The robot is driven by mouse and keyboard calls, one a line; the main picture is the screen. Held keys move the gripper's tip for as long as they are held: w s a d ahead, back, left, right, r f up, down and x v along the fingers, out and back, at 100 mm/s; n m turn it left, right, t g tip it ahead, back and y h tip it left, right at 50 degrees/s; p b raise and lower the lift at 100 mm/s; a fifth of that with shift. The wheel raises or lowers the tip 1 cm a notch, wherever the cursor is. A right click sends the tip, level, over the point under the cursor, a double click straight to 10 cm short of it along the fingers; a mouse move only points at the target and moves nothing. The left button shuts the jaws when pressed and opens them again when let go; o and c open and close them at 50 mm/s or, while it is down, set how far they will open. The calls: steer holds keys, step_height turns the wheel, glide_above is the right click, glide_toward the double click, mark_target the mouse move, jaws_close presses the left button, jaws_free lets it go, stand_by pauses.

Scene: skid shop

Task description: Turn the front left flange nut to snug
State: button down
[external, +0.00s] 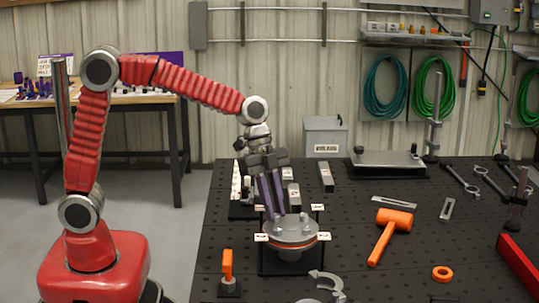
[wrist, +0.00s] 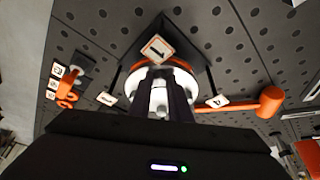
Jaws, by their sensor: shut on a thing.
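The round grey flange (external: 291,236) with an orange ring stands on a dark stand on the bench, with small label cards around it. Bolts and nuts stick up from its top; one nut (external: 303,217) shows to the right of my fingers. My gripper (external: 273,213) points down, tilted, with its fingertips at the left part of the flange top. In the wrist view its two dark fingers (wrist: 161,104) close around a silver flange nut (wrist: 158,98). A card marked 1 (wrist: 158,48) stands just beyond it. The fingers partly hide the flange and nuts.
An orange mallet (external: 390,226) and an orange ring (external: 442,273) lie to the right. A small orange-topped stand (external: 228,270) is front left, and a grey hook-shaped tool (external: 327,283) is in front. Grey blocks (external: 326,176) stand behind. The bench between mallet and ring is clear.

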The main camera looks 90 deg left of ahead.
steer(key=shift+w+r, duration=0.15)
steer(key=shift+r, duration=0.05)
steer(key=c, duration=2.1)
jaws_free()
steer(key=shift+o, duration=0.9)
steer(key=shift+f, duration=0.1)
steer(key=v, duration=1.3)
steer(key=shift+a+r, duration=0.2)
steer(key=shift+r, duration=0.15)
